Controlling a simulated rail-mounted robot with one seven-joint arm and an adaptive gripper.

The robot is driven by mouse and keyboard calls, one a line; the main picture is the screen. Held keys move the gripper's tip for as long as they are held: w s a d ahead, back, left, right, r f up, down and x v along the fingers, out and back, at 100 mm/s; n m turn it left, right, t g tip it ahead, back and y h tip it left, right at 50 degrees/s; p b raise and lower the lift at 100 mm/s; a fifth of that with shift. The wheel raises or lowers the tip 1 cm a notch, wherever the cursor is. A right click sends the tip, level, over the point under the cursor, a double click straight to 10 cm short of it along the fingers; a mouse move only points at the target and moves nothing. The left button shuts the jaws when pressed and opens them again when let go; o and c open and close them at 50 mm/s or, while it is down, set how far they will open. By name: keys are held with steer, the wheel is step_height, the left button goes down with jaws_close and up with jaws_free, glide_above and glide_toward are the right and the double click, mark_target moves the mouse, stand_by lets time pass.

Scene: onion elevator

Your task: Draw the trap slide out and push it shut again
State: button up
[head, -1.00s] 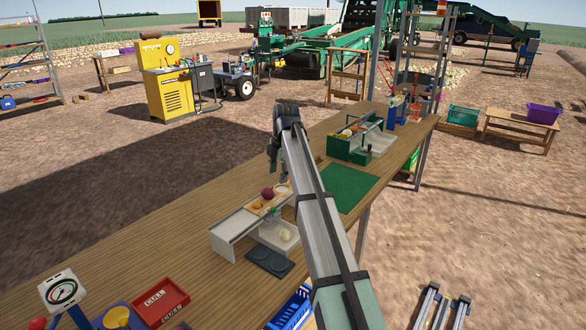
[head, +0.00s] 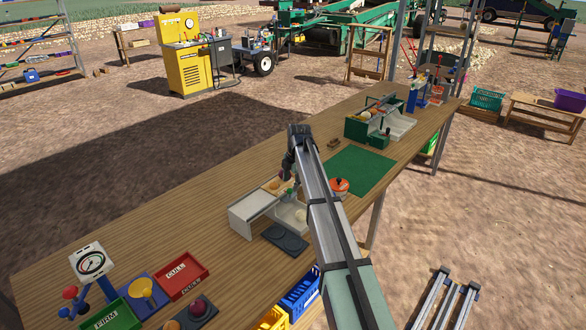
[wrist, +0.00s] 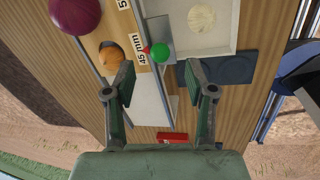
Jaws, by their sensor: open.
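The white sizing box (head: 243,222) stands on the wooden bench in the head view, partly hidden by my arm. In the wrist view I see its "45 mm" label (wrist: 141,50), a green knob (wrist: 160,51) and a small red piece (wrist: 146,48) beside it. I cannot tell for certain which part is the trap slide. My gripper (wrist: 158,78) is open and empty above the box, with the green knob between and just beyond its fingertips. An orange onion (wrist: 112,57) and a purple onion (wrist: 76,12) lie left of the label; a pale onion (wrist: 201,18) lies in the tray.
A dark pad (head: 285,238) lies at the front of the box. A green mat (head: 358,170) and a green toolbox-like rack (head: 362,130) are farther right. CULL tray (head: 181,275) and FIRM tray (head: 112,316) stand at the left. Bare bench lies behind the box.

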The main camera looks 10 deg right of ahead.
mark_target(290, 189)
steer(key=shift+w+a+f+p, duration=0.1)
steer(key=shift+w+f+p, duration=0.1)
steer(key=shift+f, duration=0.55)
steer(key=shift+w+a+f+p, duration=0.1)
steer(key=shift+f+p, duration=0.05)
steer(key=shift+f, duration=0.6)
steer(key=shift+w+f+p, duration=0.1)
steer(key=shift+f+p, duration=0.1)
steer(key=shift+f, duration=0.55)
jaws_close()
